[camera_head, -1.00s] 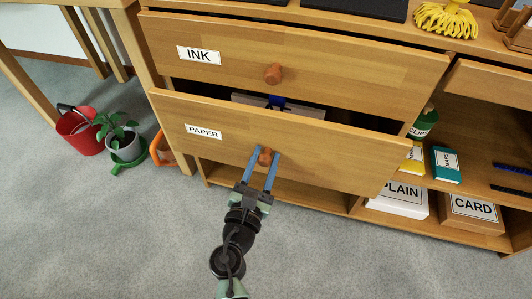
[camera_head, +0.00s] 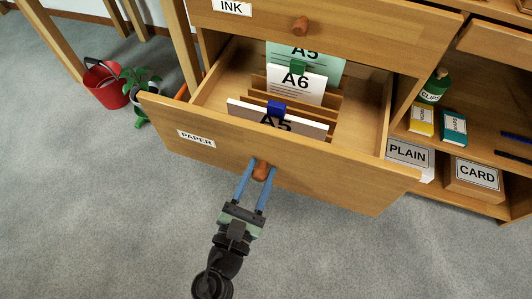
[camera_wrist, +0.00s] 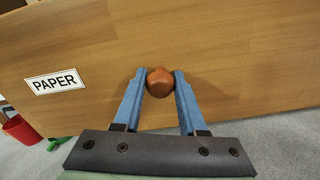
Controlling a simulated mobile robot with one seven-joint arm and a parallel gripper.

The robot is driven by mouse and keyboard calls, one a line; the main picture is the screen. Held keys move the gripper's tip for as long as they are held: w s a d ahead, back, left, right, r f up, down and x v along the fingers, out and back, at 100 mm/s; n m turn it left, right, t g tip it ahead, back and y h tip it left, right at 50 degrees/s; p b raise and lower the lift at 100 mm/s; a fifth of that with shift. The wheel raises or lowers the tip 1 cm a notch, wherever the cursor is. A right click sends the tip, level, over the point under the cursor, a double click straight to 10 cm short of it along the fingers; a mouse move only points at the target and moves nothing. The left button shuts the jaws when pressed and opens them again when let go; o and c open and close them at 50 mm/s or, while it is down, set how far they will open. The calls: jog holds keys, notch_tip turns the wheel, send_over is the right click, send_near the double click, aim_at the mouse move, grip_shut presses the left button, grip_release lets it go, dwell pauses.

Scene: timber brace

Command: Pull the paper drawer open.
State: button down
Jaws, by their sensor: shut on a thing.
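The paper drawer (camera_head: 320,178), a wooden drawer with a white PAPER label, stands well out from the cabinet in the head view. Its front also fills much of the wrist view (camera_wrist: 230,50). Its round brown knob (camera_head: 261,170) is between the blue fingers of my gripper (camera_head: 258,178). In the wrist view the fingertips touch the knob (camera_wrist: 160,82) from both sides. Inside the drawer are wooden dividers and upright cards marked A5 (camera_head: 270,118) and A6 (camera_head: 297,82), with blue and green clips.
The INK drawer (camera_head: 350,30) above is shut. An open shelf on the right holds a PLAIN box (camera_head: 408,155), a CARD box (camera_head: 473,176) and small boxes. A red bucket (camera_head: 104,85) and a potted plant stand on the floor at left. The carpet in front is clear.

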jog(key=shift+v, duration=1.6)
jog(key=shift+c, duration=2.3)
grip_release()
jog(key=p+v, duration=0.4)
jog(key=v, duration=0.9)
jog(key=shift+p, duration=0.35)
